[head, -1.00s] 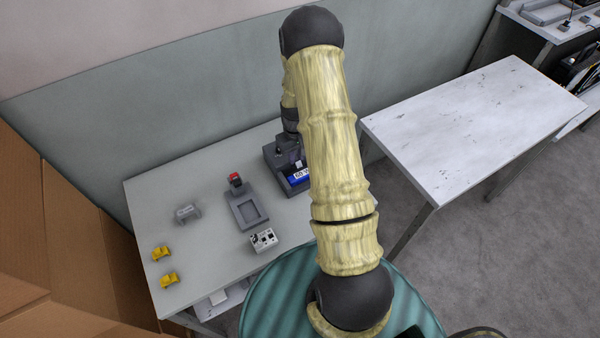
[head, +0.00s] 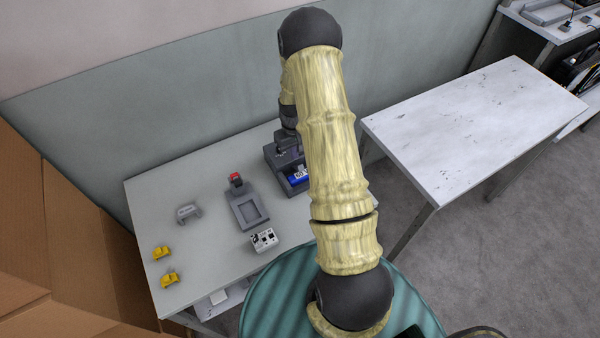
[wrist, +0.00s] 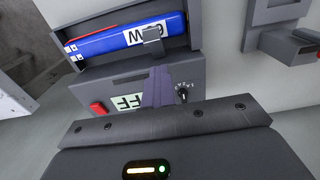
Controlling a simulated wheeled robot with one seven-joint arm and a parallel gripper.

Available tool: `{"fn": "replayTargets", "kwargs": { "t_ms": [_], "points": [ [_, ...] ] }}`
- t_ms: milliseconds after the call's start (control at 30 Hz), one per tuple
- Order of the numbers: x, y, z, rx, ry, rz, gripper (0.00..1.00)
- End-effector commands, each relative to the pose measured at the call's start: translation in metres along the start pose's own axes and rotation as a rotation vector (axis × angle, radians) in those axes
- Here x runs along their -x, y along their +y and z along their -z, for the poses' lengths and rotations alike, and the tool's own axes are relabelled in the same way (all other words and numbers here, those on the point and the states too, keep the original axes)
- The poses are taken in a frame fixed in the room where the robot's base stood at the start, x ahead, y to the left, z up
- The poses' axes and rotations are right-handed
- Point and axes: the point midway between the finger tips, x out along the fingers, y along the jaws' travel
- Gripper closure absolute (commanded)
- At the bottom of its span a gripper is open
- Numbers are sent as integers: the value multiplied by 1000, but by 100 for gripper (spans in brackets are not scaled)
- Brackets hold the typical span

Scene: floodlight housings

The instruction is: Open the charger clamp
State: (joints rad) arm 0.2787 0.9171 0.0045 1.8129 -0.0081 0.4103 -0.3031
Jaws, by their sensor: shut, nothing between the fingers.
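The charger (head: 272,158) is a dark grey box at the right end of the near table, partly hidden by my arm. In the wrist view its body (wrist: 190,68) holds a blue cylindrical battery (wrist: 110,40) in a trough. A small grey tab (wrist: 152,33), seemingly the clamp, overlaps the battery's lower edge. The front carries a red button (wrist: 98,108), a label and a small black knob (wrist: 182,92). My gripper (wrist: 158,72) is shut and empty over the front face, just short of the tab; contact is unclear. In the head view my gripper (head: 287,142) is over the charger.
Left of the charger are a grey tray fixture (head: 246,210) with a red knob (head: 236,179), a white socket block (head: 263,240), a grey bracket (head: 188,213) and two yellow parts (head: 162,253). A bare white table (head: 470,130) stands right. Cardboard (head: 60,260) borders the left.

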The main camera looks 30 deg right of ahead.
Motion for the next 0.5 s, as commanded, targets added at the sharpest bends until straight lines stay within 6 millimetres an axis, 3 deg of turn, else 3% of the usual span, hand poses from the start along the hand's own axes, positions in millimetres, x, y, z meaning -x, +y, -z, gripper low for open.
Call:
{"fn": "replayTargets", "kwargs": {
  "t_ms": [500],
  "points": [
    [0,0,8,0,-1,0,100]
  ]
}}
